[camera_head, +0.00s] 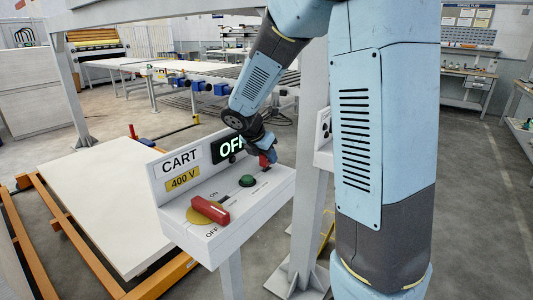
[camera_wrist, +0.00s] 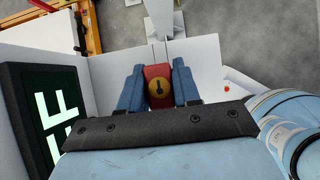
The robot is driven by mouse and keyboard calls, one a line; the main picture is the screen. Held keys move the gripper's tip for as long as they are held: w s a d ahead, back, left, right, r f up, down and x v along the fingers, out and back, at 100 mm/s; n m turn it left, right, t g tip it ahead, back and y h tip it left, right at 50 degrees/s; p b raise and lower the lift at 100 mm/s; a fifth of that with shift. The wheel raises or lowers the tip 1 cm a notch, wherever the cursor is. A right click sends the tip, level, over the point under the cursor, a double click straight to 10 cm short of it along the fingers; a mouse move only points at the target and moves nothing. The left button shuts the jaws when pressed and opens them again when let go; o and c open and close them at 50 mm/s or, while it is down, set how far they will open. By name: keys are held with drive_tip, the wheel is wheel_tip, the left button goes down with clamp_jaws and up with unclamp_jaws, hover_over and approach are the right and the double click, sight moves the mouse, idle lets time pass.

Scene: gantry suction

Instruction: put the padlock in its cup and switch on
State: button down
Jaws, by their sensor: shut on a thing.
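My gripper (camera_head: 266,159) is over the right part of the white switch box. Its blue fingers (camera_wrist: 158,68) are shut on the red padlock (camera_wrist: 158,74), one on each side. The padlock's brass end with a dark keyhole faces the wrist camera. In the head view a little of its red body (camera_head: 264,162) shows by the fingers. I cannot make out the cup or tell whether the padlock touches the box. The red switch handle (camera_head: 210,209) sits on a yellow disc near the OFF mark. The lit display (camera_head: 229,148) reads OFF, partly hidden by my arm.
A green button (camera_head: 247,181) is between the red handle and my gripper. The box's upright back panel (camera_head: 178,170), marked CART and 400 V, stands close beside my gripper. A grey post (camera_head: 309,200) is just right of the box. A pale flat cart (camera_head: 105,200) lies left.

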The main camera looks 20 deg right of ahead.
drive_tip(key=shift+f, duration=0.7)
drive_tip(key=c, duration=0.7)
unclamp_jaws()
drive_tip(key=shift+f, duration=0.1)
drive_tip(key=v, duration=1.3)
drive_tip(key=shift+s+a+r, duration=0.1)
drive_tip(key=shift+r, duration=0.2)
